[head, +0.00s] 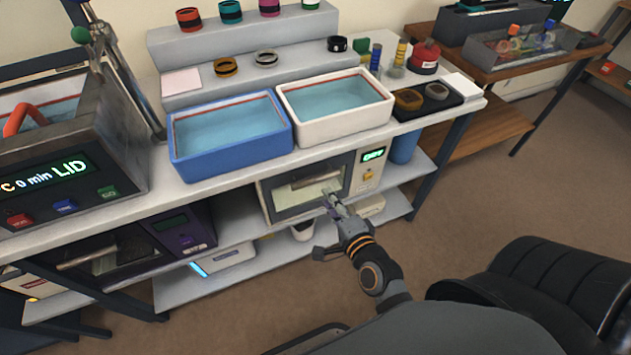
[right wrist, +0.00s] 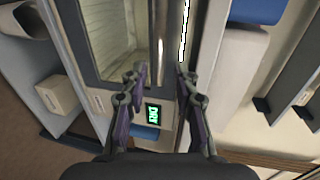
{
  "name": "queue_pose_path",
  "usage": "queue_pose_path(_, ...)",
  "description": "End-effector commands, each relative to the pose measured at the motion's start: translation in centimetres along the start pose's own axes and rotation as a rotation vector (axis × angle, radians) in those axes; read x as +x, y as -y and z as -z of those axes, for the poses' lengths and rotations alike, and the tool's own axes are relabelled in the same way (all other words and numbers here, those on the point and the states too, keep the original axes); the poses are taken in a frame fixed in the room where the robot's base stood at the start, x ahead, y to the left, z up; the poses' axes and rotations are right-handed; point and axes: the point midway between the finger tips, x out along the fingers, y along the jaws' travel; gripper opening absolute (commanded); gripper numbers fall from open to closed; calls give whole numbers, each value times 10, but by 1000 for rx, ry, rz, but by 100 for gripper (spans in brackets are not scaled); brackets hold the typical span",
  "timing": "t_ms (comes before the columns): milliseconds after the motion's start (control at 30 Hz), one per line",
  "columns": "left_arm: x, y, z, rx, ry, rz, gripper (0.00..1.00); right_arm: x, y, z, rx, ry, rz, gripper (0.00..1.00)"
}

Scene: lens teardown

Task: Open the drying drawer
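The drying drawer (head: 281,205) is a pale box with a dark-framed window on the shelf under the bench. A green display and a yellow button are at its right, and it looks shut. Its metal bar handle (head: 316,179) crosses the window. My right gripper (head: 328,198) is in front of the drawer, near the handle's right end. In the right wrist view the gripper (right wrist: 162,74) is open, with its fingers apart. The handle (right wrist: 172,38) runs up from the space between the fingertips; contact cannot be told. My left gripper is not in view.
A blue tub (head: 230,144) and a white tub (head: 338,123) of water stand on the bench above. A dark purple-sided unit (head: 165,232) is on the shelf to the left. A black chair (head: 545,290) is at the lower right. Open floor lies before the bench.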

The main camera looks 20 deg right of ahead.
Motion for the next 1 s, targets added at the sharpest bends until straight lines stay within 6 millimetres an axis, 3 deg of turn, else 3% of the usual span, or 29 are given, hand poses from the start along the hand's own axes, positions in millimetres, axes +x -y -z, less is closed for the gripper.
queue_pose_path(133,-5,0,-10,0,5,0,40,24,4,0,-6,1,3,29)
queue_pose_path(300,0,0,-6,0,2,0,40,63,0,0,-5,1,3,29)
queue_pose_path(500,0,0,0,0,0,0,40,92,0,0,-5,0,1,29)
queue_pose_path(867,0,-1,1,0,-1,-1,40,99,0,0,-5,-1,-1,29)
queue_pose_path(1000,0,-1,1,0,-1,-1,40,99,0,0,-5,0,-1,12)
